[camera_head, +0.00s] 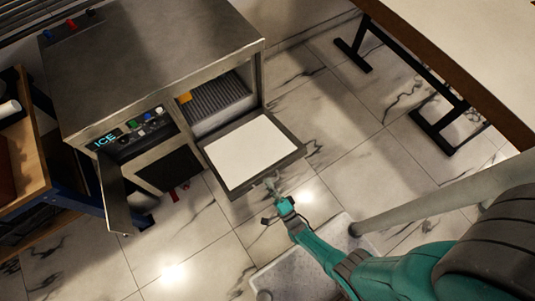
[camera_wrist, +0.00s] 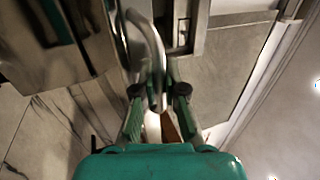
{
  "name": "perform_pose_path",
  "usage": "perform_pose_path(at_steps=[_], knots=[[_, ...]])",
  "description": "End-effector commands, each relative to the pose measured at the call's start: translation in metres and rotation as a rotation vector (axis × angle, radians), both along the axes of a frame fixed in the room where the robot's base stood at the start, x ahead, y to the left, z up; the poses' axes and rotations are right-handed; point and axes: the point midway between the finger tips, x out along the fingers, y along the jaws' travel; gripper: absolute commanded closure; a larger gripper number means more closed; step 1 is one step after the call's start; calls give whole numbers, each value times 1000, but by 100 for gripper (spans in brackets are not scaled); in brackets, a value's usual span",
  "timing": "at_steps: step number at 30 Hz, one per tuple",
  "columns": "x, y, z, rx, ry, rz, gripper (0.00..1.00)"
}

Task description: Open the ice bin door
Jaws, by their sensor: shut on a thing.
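The ice machine (camera_head: 150,60) is a steel cabinet with a lit "ICE" label at the left. The ice bin door (camera_head: 297,157) is hinged down and stands well open, its white inner panel facing up. The bin opening (camera_head: 222,95) behind it is exposed, with a ribbed grey inside and something orange at its left. My gripper (camera_head: 273,187) is at the door's outer edge. In the wrist view, my gripper (camera_wrist: 159,95) is shut on the curved metal door handle (camera_wrist: 150,40). My gripper hides part of the handle in the head view.
A narrow panel door (camera_head: 113,190) stands open at the machine's left, beside a control panel (camera_head: 140,124) with coloured knobs. A table (camera_head: 470,50) with black legs is at the upper right. A wooden-topped bench (camera_head: 25,150) stands left. Marble floor between machine and table is clear.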

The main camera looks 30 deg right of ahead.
Motion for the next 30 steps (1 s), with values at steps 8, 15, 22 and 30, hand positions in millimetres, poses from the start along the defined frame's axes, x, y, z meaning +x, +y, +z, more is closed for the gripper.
perform_pose_path(at_steps=[8, 15, 22, 30], knots=[[0, 0, -12, 0, -3, -1, 100], [-3, 0, -14, 0, -6, -1, 100], [-4, 0, -15, 0, -5, -1, 100], [-5, 0, -15, 0, -5, -1, 64]])
